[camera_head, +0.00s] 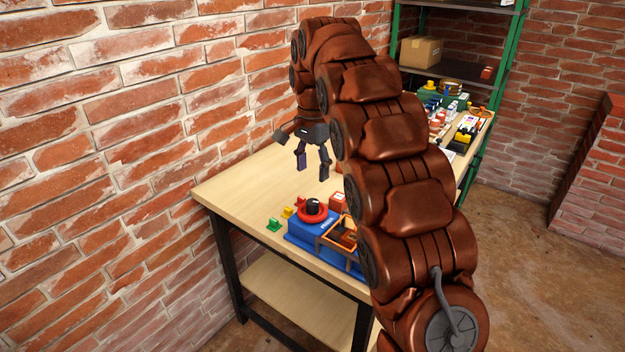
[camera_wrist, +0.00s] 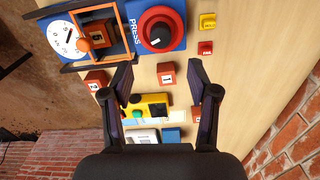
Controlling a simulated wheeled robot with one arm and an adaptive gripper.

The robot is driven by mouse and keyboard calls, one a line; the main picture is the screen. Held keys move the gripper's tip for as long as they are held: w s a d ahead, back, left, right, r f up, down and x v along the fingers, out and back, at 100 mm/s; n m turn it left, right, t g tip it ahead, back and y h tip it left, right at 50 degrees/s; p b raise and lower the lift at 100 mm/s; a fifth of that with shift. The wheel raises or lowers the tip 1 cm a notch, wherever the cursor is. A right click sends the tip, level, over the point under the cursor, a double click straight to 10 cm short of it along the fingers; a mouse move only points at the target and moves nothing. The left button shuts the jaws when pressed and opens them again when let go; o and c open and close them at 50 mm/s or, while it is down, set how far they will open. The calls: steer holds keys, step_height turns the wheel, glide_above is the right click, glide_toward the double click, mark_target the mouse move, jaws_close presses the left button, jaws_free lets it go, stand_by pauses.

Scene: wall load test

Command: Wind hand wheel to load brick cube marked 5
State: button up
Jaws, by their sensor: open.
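The blue press (camera_head: 303,232) stands near the table's front edge, with a red hand wheel (camera_head: 301,215) on it. In the wrist view the hand wheel (camera_wrist: 178,22) has a black hub with a white mark. Beside it, an orange frame (camera_wrist: 125,30) surrounds a brick cube (camera_wrist: 100,36) whose digit looks like 5. A white dial (camera_wrist: 62,34) with a black pointer is left of the cube. My gripper (camera_head: 312,170) is open and empty, above the table and behind the wheel. In the wrist view its fingers (camera_wrist: 161,70) point toward the press, apart from the wheel.
Loose brick cubes marked 1 (camera_wrist: 166,75) and 2 (camera_wrist: 95,80) lie near the press. A yellow device (camera_wrist: 151,100) is below them in the wrist view. A brick wall borders the table.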

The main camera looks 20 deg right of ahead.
steer(key=shift+r, duration=1.05)
steer(key=shift+s, duration=0.1)
